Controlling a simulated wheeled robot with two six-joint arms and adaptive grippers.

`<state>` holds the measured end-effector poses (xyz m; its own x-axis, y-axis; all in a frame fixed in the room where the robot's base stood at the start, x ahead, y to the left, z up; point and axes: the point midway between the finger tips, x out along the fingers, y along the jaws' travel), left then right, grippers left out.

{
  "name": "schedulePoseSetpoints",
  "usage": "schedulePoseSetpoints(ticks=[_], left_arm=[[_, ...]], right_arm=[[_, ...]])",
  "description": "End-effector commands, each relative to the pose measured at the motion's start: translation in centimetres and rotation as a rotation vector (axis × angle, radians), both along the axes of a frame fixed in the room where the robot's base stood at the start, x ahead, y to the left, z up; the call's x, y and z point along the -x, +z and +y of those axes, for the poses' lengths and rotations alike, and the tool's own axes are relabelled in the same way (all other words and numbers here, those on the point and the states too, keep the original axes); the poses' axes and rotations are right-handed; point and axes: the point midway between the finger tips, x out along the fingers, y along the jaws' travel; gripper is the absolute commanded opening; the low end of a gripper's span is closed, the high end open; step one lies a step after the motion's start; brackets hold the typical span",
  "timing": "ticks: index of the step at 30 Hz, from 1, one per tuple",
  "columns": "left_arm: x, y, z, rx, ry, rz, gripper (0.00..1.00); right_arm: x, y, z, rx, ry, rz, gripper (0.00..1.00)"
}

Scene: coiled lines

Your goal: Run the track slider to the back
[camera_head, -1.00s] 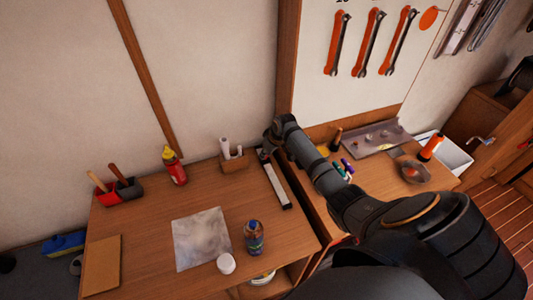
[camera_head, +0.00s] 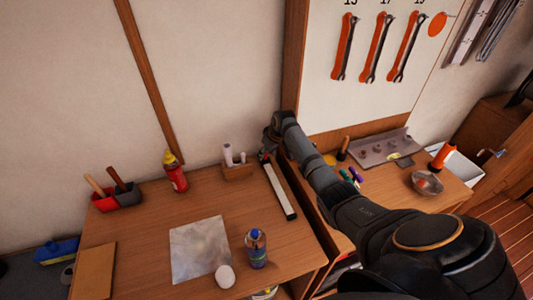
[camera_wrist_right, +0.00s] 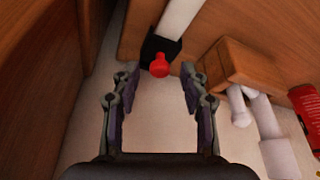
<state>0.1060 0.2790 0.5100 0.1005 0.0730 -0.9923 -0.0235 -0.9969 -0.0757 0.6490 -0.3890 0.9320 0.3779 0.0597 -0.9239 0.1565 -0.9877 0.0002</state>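The track (camera_head: 281,194) is a pale straight rail on the left desk, running from the front toward the wall. In the right wrist view the pale rail (camera_wrist_right: 180,18) ends at a black block (camera_wrist_right: 158,47) with a red knob (camera_wrist_right: 160,66), at the wall end. I cannot tell whether the block is the slider or an end piece. My right gripper (camera_head: 270,141) is over the back end of the track. In the wrist view its fingers (camera_wrist_right: 158,80) are spread and empty, with the red knob ahead between the tips. My left gripper is not in view.
A wooden holder (camera_head: 238,172) with white rolls stands left of the track's back end. A grey tray (camera_head: 378,148) lies on the right bench. The wall is close behind.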

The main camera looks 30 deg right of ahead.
Motion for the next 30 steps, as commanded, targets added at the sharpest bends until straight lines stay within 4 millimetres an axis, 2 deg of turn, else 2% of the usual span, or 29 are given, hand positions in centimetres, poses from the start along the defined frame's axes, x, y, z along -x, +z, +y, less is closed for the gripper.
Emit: schedulePoseSetpoints(ticks=[5, 8, 15, 21, 25, 30], left_arm=[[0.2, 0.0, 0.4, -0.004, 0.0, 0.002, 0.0], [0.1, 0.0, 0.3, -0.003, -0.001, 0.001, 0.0], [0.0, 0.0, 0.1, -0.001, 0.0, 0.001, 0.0], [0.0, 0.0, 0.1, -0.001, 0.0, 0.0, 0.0], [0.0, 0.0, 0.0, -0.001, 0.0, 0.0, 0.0], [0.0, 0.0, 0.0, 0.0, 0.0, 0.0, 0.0]], right_arm=[[0.1, 0.1, 0.0, 0.001, 0.0, 0.0, 0.44], [0.4, 1.2, -0.2, 0.003, -0.002, -0.004, 0.44], [2.6, 6.4, -0.6, 0.005, 0.001, -0.004, 0.44], [4.0, 9.9, -0.7, 0.002, -0.001, -0.002, 0.44], [4.5, 10.9, -0.7, 0.001, 0.001, 0.0, 0.44], [4.6, 11.1, -0.7, 0.0, 0.0, 0.001, 0.44]])
